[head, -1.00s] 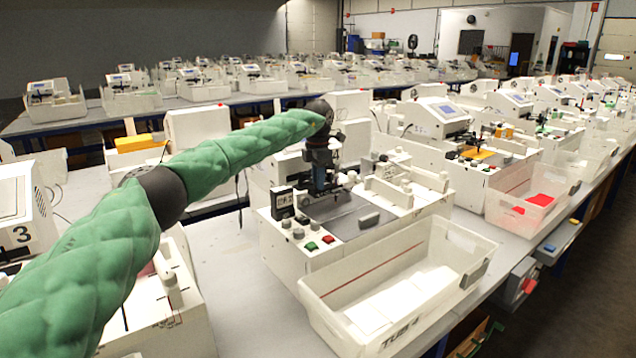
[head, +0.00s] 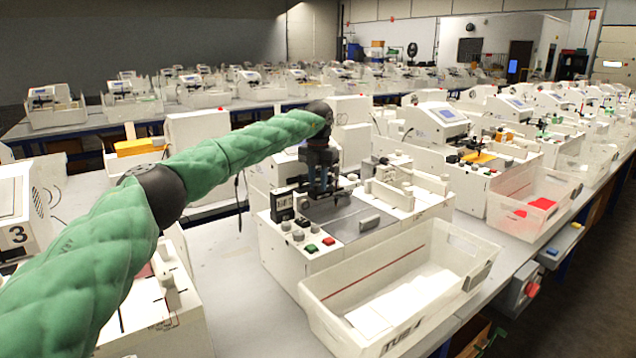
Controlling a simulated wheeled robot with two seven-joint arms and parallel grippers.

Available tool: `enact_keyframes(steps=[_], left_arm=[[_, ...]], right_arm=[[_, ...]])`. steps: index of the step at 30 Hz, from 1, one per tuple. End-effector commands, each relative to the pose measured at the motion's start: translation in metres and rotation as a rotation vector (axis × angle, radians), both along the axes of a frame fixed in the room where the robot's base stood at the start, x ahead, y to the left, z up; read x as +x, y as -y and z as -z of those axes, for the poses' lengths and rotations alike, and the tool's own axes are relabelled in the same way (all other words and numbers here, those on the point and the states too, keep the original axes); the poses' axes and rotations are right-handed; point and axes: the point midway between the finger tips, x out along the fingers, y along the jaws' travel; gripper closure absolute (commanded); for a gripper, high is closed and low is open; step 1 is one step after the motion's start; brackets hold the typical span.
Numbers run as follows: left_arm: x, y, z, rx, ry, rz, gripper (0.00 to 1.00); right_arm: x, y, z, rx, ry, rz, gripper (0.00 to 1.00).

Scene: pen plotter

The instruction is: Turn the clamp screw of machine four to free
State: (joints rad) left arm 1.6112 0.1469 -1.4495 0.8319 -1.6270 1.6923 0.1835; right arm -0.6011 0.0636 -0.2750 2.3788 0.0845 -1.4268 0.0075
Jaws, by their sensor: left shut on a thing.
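Machine four (head: 285,255) is a white plotter with a grey bed, standing in the middle behind a clear bin marked "TUB 4" (head: 400,285). My left arm, in a green quilted sleeve, reaches over it from the left. My left gripper (head: 318,193) points down over the back left part of the bed, near the carriage. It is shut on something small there. The fingers and the carriage hide that thing, so I cannot make out the clamp screw or its setting. My right gripper is not in view.
Green and red buttons (head: 320,244) and grey knobs sit on the machine's front left. A white machine marked 3 (head: 18,215) stands at the left. More machines and a bin with red sheets (head: 530,200) line the bench to the right.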

Motion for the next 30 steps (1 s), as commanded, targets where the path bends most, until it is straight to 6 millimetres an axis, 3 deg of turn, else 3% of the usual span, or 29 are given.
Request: enact_keyframes(steps=[15, 16, 19, 30], left_arm=[[0.001, -0.0006, -0.0031, -0.002, 0.005, -0.024, 0.98], [0.001, -0.0006, -0.0032, -0.002, 0.005, -0.024, 0.73], [0.0009, -0.0006, -0.0027, -0.001, 0.004, -0.023, 0.54], [0.0004, -0.0001, -0.003, -0.001, 0.002, -0.022, 0.53]], right_arm=[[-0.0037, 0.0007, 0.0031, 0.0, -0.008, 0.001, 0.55], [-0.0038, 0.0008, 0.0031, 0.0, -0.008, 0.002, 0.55], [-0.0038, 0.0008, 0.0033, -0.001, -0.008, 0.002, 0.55], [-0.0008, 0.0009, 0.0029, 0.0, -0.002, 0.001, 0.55]])
